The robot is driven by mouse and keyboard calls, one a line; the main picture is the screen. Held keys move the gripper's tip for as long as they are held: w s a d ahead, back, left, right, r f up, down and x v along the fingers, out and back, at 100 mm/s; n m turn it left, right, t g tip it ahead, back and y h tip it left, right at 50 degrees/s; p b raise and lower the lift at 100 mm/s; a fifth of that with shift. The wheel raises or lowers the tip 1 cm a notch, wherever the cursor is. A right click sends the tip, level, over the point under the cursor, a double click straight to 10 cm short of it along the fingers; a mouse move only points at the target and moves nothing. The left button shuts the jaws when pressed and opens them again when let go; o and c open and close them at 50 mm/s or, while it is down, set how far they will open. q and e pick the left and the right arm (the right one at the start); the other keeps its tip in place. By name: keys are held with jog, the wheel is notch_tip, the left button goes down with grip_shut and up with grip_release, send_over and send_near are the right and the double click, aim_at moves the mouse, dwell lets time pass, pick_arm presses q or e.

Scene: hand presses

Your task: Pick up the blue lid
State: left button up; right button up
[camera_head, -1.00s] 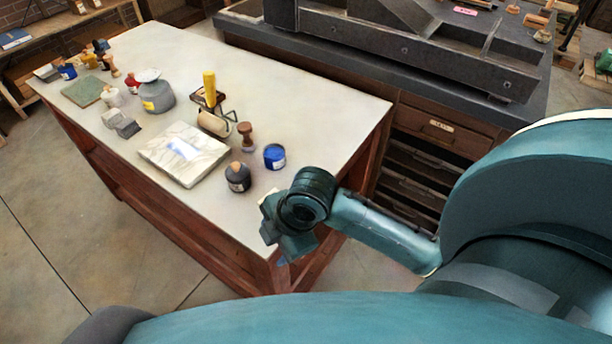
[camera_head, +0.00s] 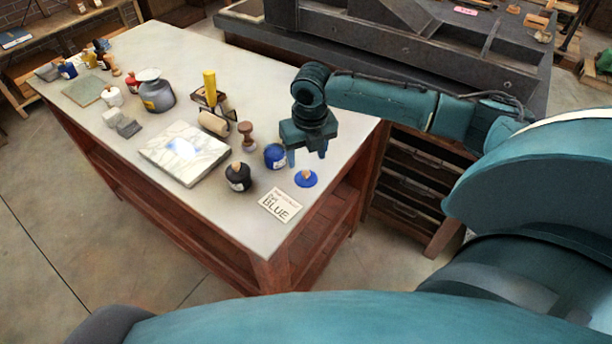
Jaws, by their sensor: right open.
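The blue lid (camera_head: 306,179) is a small round disc with a tan knob on top. It lies flat on the pale tabletop (camera_head: 225,225) near the front right end. A blue jar (camera_head: 275,156) stands just behind and left of it. My right gripper (camera_head: 306,157) is open, points down and hangs above the lid, apart from it, with nothing between its fingers. My left gripper is not in view.
A card reading BLUE (camera_head: 281,205) lies in front of the lid. A black jar (camera_head: 238,176), a white slab (camera_head: 184,152), a wooden-handled stamp (camera_head: 247,136) and a roller (camera_head: 214,122) stand to the left. The table's front right corner is clear.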

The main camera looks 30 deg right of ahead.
aim_at(307, 173)
jog(key=f, duration=0.5)
jog(key=w+f, duration=0.1)
jog(key=f, duration=0.1)
jog(key=shift+d+f, duration=0.25)
jog(key=shift+d, duration=0.1)
grip_shut()
